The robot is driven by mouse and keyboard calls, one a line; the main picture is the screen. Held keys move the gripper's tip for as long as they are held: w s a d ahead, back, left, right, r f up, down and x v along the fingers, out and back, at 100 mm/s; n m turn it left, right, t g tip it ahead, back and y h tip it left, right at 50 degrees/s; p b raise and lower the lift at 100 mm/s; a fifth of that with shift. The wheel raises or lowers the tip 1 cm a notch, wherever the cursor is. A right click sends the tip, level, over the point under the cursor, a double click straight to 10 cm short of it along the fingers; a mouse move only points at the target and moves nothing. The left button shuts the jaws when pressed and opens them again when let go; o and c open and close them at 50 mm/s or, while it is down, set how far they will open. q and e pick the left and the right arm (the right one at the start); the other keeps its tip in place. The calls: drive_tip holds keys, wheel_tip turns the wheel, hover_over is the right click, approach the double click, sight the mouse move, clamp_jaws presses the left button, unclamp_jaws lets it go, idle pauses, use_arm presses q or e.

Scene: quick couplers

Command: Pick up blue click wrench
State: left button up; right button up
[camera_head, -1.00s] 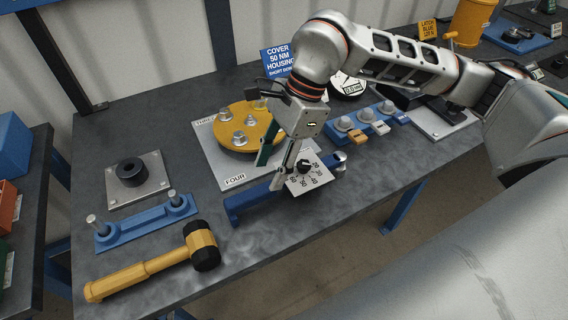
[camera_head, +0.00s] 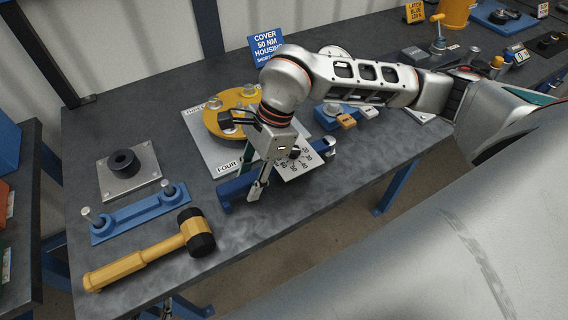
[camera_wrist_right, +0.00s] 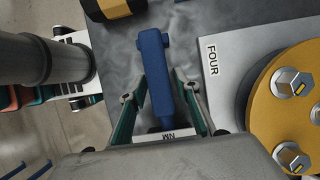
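The blue click wrench (camera_head: 238,187) lies on the bench along the front of the grey plate, with a white dial plate (camera_head: 297,163) at its right part. My right gripper (camera_head: 257,188) is down over its blue handle. In the right wrist view, the open fingers of my right gripper (camera_wrist_right: 157,88) stand on either side of the blue handle (camera_wrist_right: 153,55), with gaps visible. The handle's far end sticks out beyond the fingertips. My left gripper cannot be made out clearly; a grey arm-like part shows at the left of the wrist view.
A yellow mallet (camera_head: 140,262) and a blue bar with two pins (camera_head: 138,214) lie to the left. The grey plate (camera_head: 200,142) with a yellow flange (camera_head: 222,122) stands close behind the wrench. The bench's front edge is near; bare bench shows between mallet and wrench.

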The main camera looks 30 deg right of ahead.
drive_tip(key=c, duration=0.6)
clamp_jaws()
wheel_tip(320, 180, up, 20)
drive_tip(key=shift+b, duration=0.35)
